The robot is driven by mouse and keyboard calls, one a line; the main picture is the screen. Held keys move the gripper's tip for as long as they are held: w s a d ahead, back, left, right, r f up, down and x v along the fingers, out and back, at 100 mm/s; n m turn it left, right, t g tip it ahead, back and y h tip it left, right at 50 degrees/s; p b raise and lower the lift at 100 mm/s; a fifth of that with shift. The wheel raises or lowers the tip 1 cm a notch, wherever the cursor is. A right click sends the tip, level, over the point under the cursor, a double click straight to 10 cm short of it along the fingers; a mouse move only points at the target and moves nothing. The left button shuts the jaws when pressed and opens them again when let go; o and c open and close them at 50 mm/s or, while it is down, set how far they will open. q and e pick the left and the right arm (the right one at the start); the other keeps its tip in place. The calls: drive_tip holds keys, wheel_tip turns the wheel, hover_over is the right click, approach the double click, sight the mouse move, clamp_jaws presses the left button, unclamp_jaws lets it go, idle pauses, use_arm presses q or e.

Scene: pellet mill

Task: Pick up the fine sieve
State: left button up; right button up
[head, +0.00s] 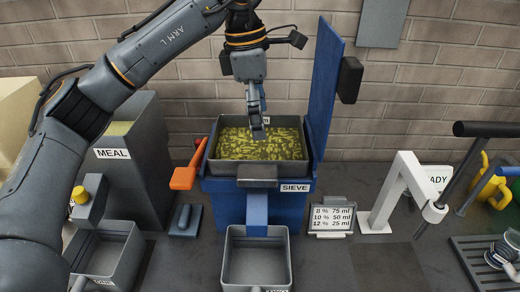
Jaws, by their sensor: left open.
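A grey square tray (212,166) full of green-yellow pellets sits on the blue stand (225,205) labelled SIEVE. It has a dark grey block-like grip at its front edge. My right gripper is not in view.
A raised blue lid (325,85) stands right of the tray. An empty grey bin (256,262) stands below the blue chute. The MEAL hopper (135,165) is left; a measure card (332,218) and white frame (398,190) are right.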

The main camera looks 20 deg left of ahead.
use_arm(q)
drive_tip(key=p, duration=0.2)
hover_over(258, 171)
drive_tip(key=f, duration=0.8)
drive_tip(key=shift+w+d, duration=0.2)
drive_tip(key=shift+w, duration=0.2)
drive_tip(key=f, duration=0.1)
drive_tip(key=f+p, duration=0.1)
drive_tip(key=f, duration=0.1)
drive_tip(key=s+f+p, duration=0.1)
drive_tip(key=f, duration=0.1)
drive_tip(key=shift+a, duration=0.35)
drive_tip(key=shift+w+d+f, duration=0.1)
drive_tip(key=shift+f, duration=0.15)
drive_tip(key=shift+r, duration=0.1)
clamp_jaws()
drive_tip(key=shift+w+r, duration=0.15)
drive_tip(key=shift+r, duration=0.4)
wheel_tip(258, 171, up, 8)
drive_tip(key=b, duration=0.2)
drive_tip(key=shift+f+b, duration=0.25)
drive_tip(key=shift+b, duration=0.05)
drive_tip(key=shift+r, duration=0.7)
